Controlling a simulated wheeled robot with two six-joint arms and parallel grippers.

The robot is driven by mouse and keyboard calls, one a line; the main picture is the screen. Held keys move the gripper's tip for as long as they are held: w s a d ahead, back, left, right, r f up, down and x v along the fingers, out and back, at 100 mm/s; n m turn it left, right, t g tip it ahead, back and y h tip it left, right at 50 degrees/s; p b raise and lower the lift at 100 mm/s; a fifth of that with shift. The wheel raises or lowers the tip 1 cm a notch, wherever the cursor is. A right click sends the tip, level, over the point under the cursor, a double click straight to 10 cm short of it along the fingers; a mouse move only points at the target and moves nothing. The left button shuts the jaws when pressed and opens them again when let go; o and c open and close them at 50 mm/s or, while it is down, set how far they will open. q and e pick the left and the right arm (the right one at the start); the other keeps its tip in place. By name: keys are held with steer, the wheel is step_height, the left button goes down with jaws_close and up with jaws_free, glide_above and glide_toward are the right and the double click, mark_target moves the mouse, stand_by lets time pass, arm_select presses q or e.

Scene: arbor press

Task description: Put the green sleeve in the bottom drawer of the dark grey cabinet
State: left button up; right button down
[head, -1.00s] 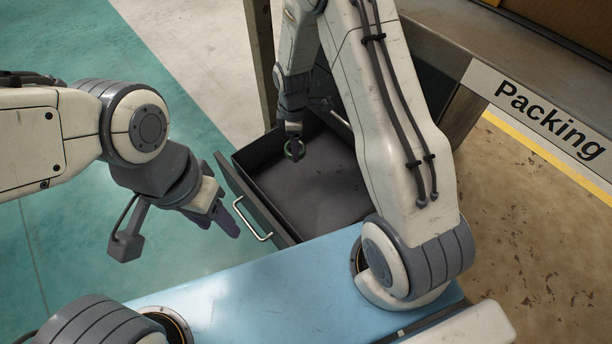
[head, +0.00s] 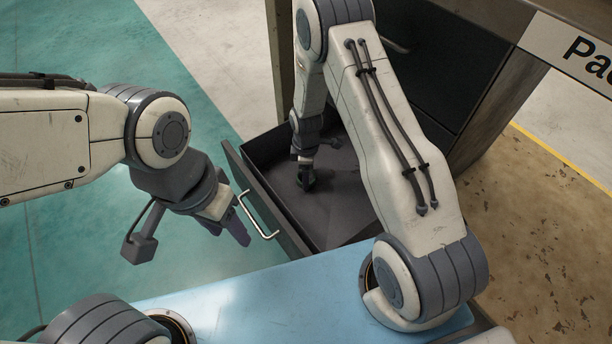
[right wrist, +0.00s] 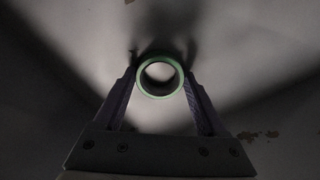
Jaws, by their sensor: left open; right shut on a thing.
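The green sleeve (right wrist: 160,96) is a short ring, seen nearly end-on between the fingers of my right gripper (right wrist: 160,82) in the right wrist view. The right gripper is shut on it. In the head view my right gripper (head: 306,182) is low inside the open drawer (head: 340,215), and the sleeve cannot be made out there. Whether the sleeve touches the drawer floor is unclear. The drawer sits low in the dark grey cabinet (head: 440,70), below another closed front. My left gripper (head: 238,230) is open and empty, outside the drawer front near its handle (head: 258,220).
A light blue surface (head: 260,275) lies in front of the drawer. The drawer floor around the right gripper looks bare. A white sign (head: 575,45) is on the bench edge at right. Open floor (head: 90,240) lies to the left.

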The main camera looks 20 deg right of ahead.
steer(key=shift+r, duration=0.15)
jaws_free()
steer(key=s+a+r+m+p, duration=0.1)
steer(key=a+r+p, duration=0.15)
steer(key=r, duration=0.75)
steer(key=s+a+r+p, duration=0.2)
steer(key=r+p, duration=0.2)
steer(key=r, duration=0.6)
steer(key=s+a+r+m, duration=0.3)
steer(key=s+r, duration=0.5)
steer(key=s, duration=0.3)
steer(key=s+a+r+m+y, duration=0.1)
steer(key=s+a+r+m, duration=0.2)
steer(key=s+r, duration=0.5)
steer(key=s, duration=0.4)
steer(key=shift+s, duration=0.1)
